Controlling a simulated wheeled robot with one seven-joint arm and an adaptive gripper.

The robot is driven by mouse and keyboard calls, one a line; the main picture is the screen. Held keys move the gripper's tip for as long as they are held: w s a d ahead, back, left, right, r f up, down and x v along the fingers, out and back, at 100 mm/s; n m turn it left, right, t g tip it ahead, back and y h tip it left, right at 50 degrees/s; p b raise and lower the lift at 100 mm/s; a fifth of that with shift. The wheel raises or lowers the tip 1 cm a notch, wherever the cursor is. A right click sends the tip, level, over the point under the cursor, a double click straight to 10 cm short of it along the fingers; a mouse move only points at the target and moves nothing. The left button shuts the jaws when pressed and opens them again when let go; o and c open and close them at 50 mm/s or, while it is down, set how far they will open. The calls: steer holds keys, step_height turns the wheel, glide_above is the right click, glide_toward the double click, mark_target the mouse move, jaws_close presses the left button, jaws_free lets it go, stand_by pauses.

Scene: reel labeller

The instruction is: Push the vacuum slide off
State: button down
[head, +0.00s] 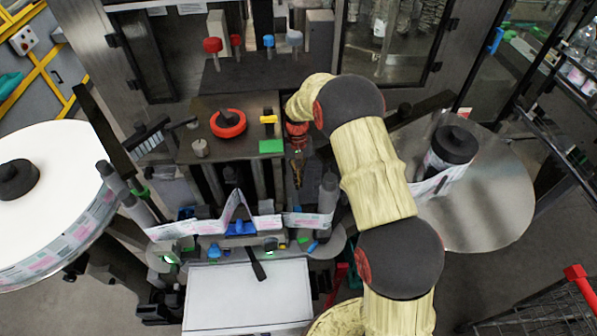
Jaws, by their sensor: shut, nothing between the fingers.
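My arm reaches in from the lower right and bends over the labeller. My gripper (297,168) points down beside the right side of the central dark plate, small and partly shaded. It looks shut and empty, above and behind the splice table. The splice table (240,240) carries a pink-and-white label web (265,221), a blue block (240,227) and small blue and green parts along its front edge. I cannot tell for sure which small part is the vacuum slide, or its position. The gripper appears apart from these front parts.
A large white label reel (65,165) stands at the left. A metal reel plate (490,190) with a small label roll (446,158) is at the right. A white panel (248,295) lies in front.

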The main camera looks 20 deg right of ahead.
steer(key=x, duration=0.3)
steer(key=shift+s+f, duration=0.15)
steer(key=shift+f, duration=0.1)
steer(key=s, duration=0.1)
steer(key=s+p, duration=0.1)
steer(key=s, duration=0.1)
steer(key=shift+s+a+r, duration=0.2)
steer(key=shift+s+a, duration=0.1)
steer(key=shift+a, duration=0.1)
steer(key=shift+s, duration=0.1)
steer(key=shift+s+a, duration=0.2)
steer(key=shift+s, duration=0.9)
steer(key=shift+s+a, duration=0.2)
steer(key=shift+s, duration=0.9)
steer(key=v, duration=1.2)
